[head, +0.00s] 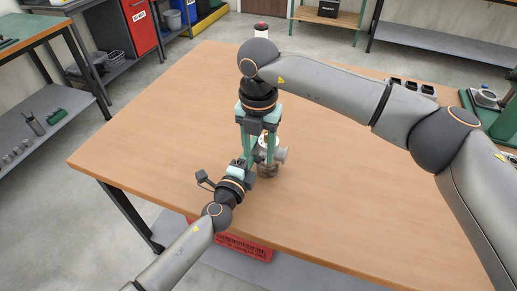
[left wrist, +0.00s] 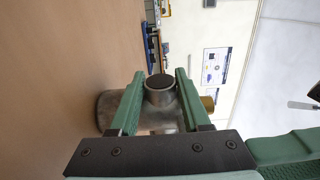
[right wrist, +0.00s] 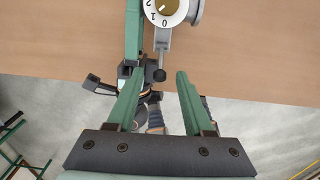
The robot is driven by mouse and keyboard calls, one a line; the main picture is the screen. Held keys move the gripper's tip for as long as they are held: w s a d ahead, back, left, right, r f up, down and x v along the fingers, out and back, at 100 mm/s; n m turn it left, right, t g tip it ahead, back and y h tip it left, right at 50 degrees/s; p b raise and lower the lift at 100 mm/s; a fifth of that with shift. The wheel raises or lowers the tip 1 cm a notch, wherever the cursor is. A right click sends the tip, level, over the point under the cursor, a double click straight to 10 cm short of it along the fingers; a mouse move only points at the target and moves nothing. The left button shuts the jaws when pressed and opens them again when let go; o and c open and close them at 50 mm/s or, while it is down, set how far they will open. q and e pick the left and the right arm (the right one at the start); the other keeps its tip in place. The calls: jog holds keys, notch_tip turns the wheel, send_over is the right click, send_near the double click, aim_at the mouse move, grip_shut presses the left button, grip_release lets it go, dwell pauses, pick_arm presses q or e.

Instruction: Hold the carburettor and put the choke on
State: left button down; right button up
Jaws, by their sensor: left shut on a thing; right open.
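The carburettor, a grey metal body with a round dark-mouthed barrel (left wrist: 160,92), stands near the front of the table. My left gripper (left wrist: 161,76) comes in low and level, with its green fingers closed on either side of it. On top is a white dial (right wrist: 166,10) numbered 0, 1, 2. A grey lever with a dark round knob (right wrist: 158,75) sticks out from the dial beside the 0. My right gripper (right wrist: 156,73) points down above the carburettor, open. The knob appears between its fingertips; I cannot tell whether they touch. The carburettor's base is partly hidden in the head view.
The wooden table (head: 340,185) is mostly clear. Dark holders (head: 410,86) and a green-based item (head: 487,100) are at the right. A red crate (head: 245,246) is under the front edge.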

jog(key=shift+f, duration=0.2)
grip_shut()
dwell(0.3)
